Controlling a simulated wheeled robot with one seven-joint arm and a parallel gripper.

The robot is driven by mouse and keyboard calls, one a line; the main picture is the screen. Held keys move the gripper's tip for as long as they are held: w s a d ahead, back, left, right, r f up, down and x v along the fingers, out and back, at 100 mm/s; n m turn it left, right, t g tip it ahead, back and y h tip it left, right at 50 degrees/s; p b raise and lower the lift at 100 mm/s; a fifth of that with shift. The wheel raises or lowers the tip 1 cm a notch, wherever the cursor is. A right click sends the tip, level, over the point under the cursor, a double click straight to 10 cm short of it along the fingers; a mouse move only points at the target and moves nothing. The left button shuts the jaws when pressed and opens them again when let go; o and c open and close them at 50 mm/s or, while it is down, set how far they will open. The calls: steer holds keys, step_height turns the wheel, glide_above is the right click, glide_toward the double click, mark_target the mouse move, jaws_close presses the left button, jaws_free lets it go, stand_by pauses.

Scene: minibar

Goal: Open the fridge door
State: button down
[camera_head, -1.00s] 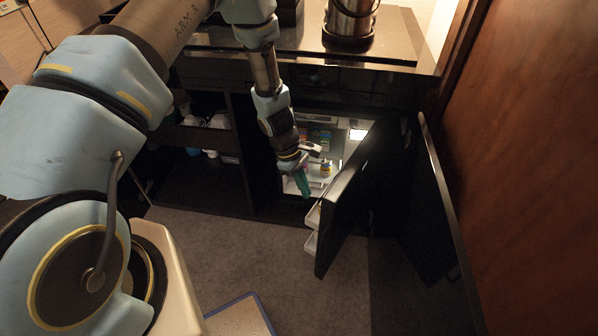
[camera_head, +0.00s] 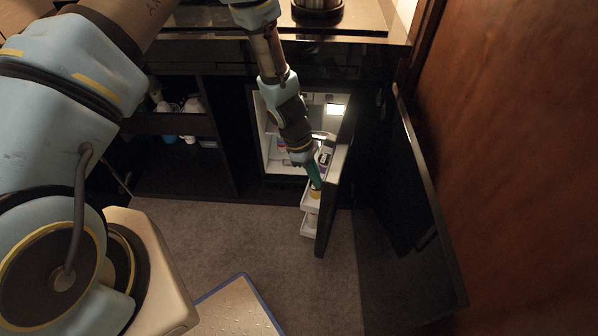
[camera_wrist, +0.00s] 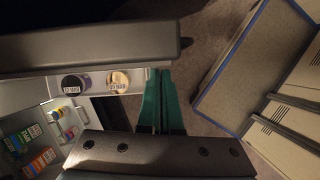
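The fridge door (camera_head: 337,190) stands wide open, swung out into the room and seen nearly edge-on. Its inner side carries white shelves (camera_head: 309,224). The lit white fridge interior (camera_head: 271,150) shows to its left. My gripper (camera_head: 316,183) is at the inner side of the door, by its shelves. In the wrist view, its green fingers (camera_wrist: 160,100) lie side by side and look shut, with nothing seen between them. The door's dark edge (camera_wrist: 90,47) runs above them there. Whether the fingers touch the door cannot be told.
Two jars, one dark-lidded (camera_wrist: 73,84) and one cream-lidded (camera_wrist: 118,81), stand in the door shelf. Small colored boxes (camera_wrist: 31,137) are inside the fridge. A dark cabinet door (camera_head: 425,190) stands open at right. Open carpet (camera_head: 250,235) lies in front.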

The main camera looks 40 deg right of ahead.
mark_target(330, 180)
steer(key=s+d, duration=0.5)
steer(key=s, duration=0.2)
steer(key=w+a, duration=0.1)
steer(key=w+a+r, duration=0.1)
steer(key=a, duration=0.1)
steer(key=shift+w+a, duration=0.2)
steer(key=shift+w, duration=0.2)
steer(key=s+a+b+v, duration=0.1)
steer(key=v, duration=0.8)
